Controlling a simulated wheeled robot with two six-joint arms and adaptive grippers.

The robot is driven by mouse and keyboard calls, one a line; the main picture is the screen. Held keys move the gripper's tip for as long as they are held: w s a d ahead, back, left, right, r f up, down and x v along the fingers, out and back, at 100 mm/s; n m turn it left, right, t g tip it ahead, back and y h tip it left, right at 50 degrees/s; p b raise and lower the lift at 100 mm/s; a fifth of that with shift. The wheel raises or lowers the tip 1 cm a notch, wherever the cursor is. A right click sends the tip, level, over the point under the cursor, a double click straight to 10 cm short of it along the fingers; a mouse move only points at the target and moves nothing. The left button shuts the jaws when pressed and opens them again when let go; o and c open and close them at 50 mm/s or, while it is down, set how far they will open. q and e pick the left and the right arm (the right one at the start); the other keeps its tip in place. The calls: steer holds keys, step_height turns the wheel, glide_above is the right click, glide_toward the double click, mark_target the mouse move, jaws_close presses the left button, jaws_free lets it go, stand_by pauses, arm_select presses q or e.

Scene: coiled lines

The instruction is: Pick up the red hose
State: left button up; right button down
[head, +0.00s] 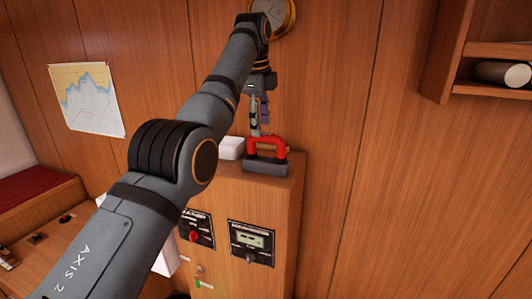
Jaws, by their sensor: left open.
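The red hose (280,143) shows as a short, thick red loop on top of the wooden cabinet, at a grey block (266,167). My left arm reaches across the picture from the lower left. My left gripper (259,126) points down at the hose's upper left side. It is open, with its fingers close to the red loop; I cannot tell whether they touch it. My right gripper is not in view.
A white box (231,148) stands left of the hose on the cabinet top (291,164). The wood-panelled wall is close behind. A round brass-rimmed dial (283,14) hangs above. Control panels (251,243) are on the cabinet front. A shelf (447,75) juts out at upper right.

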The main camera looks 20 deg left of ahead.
mark_target(265, 134)
arm_select(q)
steer(key=shift+w+a+f, duration=0.1)
steer(key=shift+w+f, duration=0.8)
steer(key=shift+w, duration=0.2)
steer(key=shift+w+d+f, duration=0.1)
steer(key=shift+d+f, duration=0.05)
steer(key=shift+f, duration=0.4)
steer(key=shift+d+f, duration=0.15)
steer(key=shift+f, duration=0.4)
steer(key=shift+x, duration=0.9)
steer(key=c, duration=0.8)
jaws_close()
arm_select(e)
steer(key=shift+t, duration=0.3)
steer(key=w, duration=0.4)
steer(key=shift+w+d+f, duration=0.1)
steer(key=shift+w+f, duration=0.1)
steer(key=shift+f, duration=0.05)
